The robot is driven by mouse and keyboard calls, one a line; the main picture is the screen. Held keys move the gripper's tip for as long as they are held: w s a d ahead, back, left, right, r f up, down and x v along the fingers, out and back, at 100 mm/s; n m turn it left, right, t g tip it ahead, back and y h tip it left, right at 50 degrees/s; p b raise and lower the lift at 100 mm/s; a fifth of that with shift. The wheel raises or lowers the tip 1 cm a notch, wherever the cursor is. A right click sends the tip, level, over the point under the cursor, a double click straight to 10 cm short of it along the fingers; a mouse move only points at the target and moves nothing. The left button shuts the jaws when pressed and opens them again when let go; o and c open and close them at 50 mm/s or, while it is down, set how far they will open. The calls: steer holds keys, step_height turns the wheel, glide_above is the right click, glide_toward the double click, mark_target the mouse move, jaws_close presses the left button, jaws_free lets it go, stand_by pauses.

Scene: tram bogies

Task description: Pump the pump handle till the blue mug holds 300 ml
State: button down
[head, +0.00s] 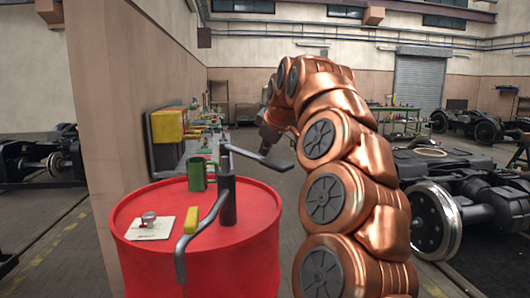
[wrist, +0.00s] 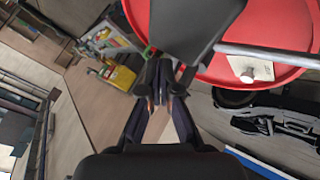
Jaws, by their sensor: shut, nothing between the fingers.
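A dark grey pump (head: 228,202) stands upright on a red drum (head: 180,262). A grey bar (head: 255,157), which looks like its handle, slopes down to the right from its top. A bent grey tube (head: 200,232) runs from the pump over the drum's near edge. A green mug (head: 197,172) stands behind and left of the pump; no blue mug shows, and its contents are hidden. My gripper (head: 265,148) is near the bar's outer half; contact is unclear. In the wrist view my gripper (wrist: 161,78) has its fingers together, empty, beside a dark grey block (wrist: 190,28).
A yellow block (head: 191,219) and a white card (head: 152,228) with a small round-topped object (head: 149,218) lie on the drum. A wall (head: 118,100) stands left. A bogie with a steel wheel (head: 437,220) is at right.

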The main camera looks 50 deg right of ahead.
mark_target(266, 158)
steer(key=shift+f+b, duration=1.15)
steer(key=shift+f, duration=0.65)
stand_by(1.9)
steer(key=shift+r, duration=0.15)
steer(key=shift+r+p, duration=2.55)
steer(key=shift+r, duration=0.65)
steer(key=shift+w+r+p, duration=0.1)
steer(key=shift+r+p, duration=1.9)
steer(key=shift+r, duration=0.45)
